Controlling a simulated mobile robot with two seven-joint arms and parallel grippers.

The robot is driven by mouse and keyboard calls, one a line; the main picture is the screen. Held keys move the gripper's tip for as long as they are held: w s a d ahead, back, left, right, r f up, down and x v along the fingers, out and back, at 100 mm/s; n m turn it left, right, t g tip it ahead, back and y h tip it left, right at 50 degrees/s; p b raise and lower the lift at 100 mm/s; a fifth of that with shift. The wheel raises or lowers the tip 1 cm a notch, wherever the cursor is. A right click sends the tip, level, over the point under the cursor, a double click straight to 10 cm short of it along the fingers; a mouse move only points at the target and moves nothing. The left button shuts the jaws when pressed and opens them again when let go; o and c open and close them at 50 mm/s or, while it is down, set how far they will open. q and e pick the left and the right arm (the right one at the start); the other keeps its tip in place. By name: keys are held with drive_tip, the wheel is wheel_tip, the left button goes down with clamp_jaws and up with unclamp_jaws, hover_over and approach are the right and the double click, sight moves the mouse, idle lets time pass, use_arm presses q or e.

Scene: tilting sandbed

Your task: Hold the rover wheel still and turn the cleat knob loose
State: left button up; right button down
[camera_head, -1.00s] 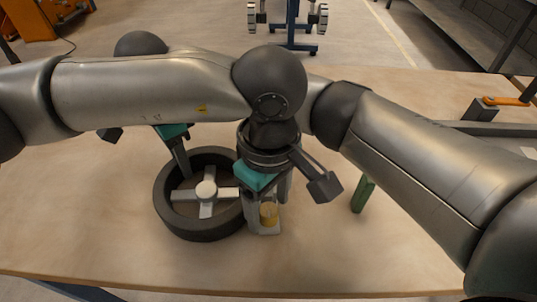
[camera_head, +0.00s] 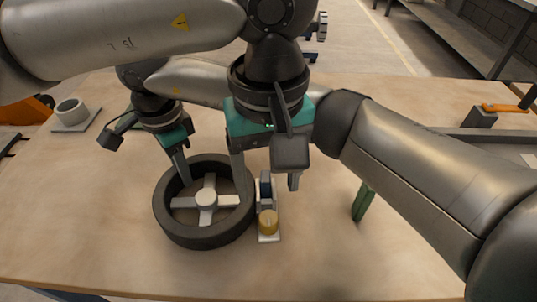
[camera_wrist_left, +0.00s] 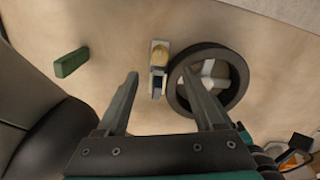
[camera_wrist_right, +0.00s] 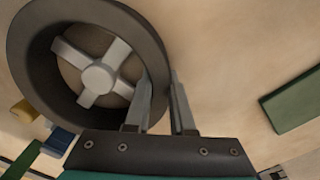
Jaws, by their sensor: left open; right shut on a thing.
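The rover wheel (camera_head: 172,226), a dark ring with pale spokes, lies flat on the table. It also shows in the right wrist view (camera_wrist_right: 38,75). My right gripper (camera_head: 182,180) is shut on the wheel's rim, with a finger inside the ring. The yellow cleat knob (camera_head: 268,222) stands on a pale base beside the wheel, with a blue-black part (camera_head: 266,186) behind it. The knob shows in the left wrist view (camera_wrist_left: 161,52). My left gripper (camera_head: 267,182) is open and empty, above and behind the knob, one finger overlapping the wheel's rim in view.
A green block (camera_head: 362,202) stands right of the cleat, partly behind my arm. A pale cup on a plate (camera_head: 70,112) is at the far left. An orange-handled item (camera_head: 505,107) is at the right edge. The table front is clear.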

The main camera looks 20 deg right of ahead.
use_arm(q)
wheel_tip(320, 180, up, 4)
drive_tip(key=shift+f+m, duration=0.1)
drive_tip(key=shift+m, duration=0.4)
use_arm(e)
drive_tip(key=c, duration=0.7)
unclamp_jaws()
